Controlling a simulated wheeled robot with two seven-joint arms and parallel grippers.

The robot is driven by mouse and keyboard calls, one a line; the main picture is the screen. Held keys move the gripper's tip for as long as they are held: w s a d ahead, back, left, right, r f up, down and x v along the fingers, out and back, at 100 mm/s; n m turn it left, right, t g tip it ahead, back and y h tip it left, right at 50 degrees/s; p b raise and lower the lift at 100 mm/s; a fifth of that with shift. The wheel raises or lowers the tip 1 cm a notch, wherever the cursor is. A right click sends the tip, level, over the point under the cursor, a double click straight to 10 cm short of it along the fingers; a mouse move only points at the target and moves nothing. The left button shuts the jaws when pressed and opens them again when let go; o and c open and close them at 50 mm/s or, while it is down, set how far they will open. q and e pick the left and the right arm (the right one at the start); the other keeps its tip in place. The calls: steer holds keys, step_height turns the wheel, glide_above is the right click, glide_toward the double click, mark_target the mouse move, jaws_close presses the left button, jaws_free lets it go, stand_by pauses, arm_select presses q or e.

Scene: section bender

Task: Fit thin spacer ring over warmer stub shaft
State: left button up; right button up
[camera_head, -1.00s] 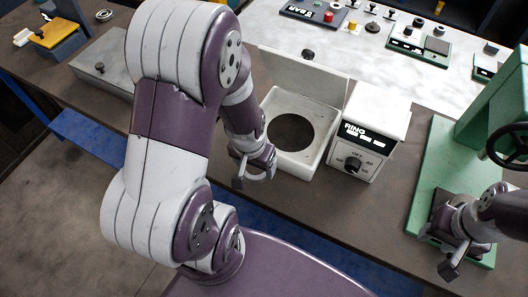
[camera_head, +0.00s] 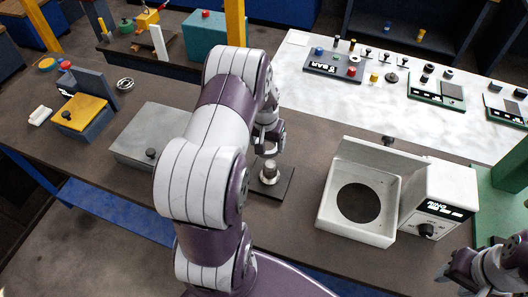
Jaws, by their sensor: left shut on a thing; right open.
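My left gripper (camera_head: 267,147) points down just above a short silver stub shaft (camera_head: 270,170), which stands upright on a dark square plate (camera_head: 272,188). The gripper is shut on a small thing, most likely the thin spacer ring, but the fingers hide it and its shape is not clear. I cannot tell whether it touches the shaft top. The white ring warmer (camera_head: 432,200) stands to the right, its lid up and its tray (camera_head: 328,212) showing a round dark opening. My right gripper (camera_head: 445,272) is open at the lower right, away from these things.
A grey flat box (camera_head: 152,128) with a black knob lies left of my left arm. A yellow-topped block (camera_head: 80,112) and a metal ring (camera_head: 125,84) are further left. The green machine (camera_head: 507,178) stands at the right edge. A pale table (camera_head: 300,75) with small parts lies behind.

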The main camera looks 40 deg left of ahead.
arm_select(q)
steer(key=shift+s+d+f+b, duration=0.1)
steer(key=shift+d+f+b, duration=0.15)
steer(key=shift+f+b, duration=0.2)
steer(key=shift+d+f+b, duration=0.2)
steer(key=shift+f+b, duration=0.1)
steer(key=shift+f, duration=0.15)
steer(key=f+b, duration=0.1)
steer(key=d+f+b, duration=0.1)
steer(key=shift+f, duration=0.4)
steer(key=shift+a+f+b, duration=0.1)
steer(key=shift+f+b, duration=0.2)
steer(key=shift+b, duration=0.05)
steer(key=shift+a+f, duration=0.1)
steer(key=shift+f, duration=0.1)
steer(key=shift+a, duration=0.15)
arm_select(e)
steer(key=f, duration=0.2)
steer(key=d+f, duration=0.1)
steer(key=f, duration=0.1)
steer(key=shift+w+d+f, duration=0.15)
steer(key=shift+w+f, duration=0.05)
steer(key=shift+f, duration=0.1)
arm_select(q)
steer(key=shift+d+r, duration=0.1)
steer(key=shift+d, duration=0.1)
arm_select(e)
steer(key=shift+d, duration=0.15)
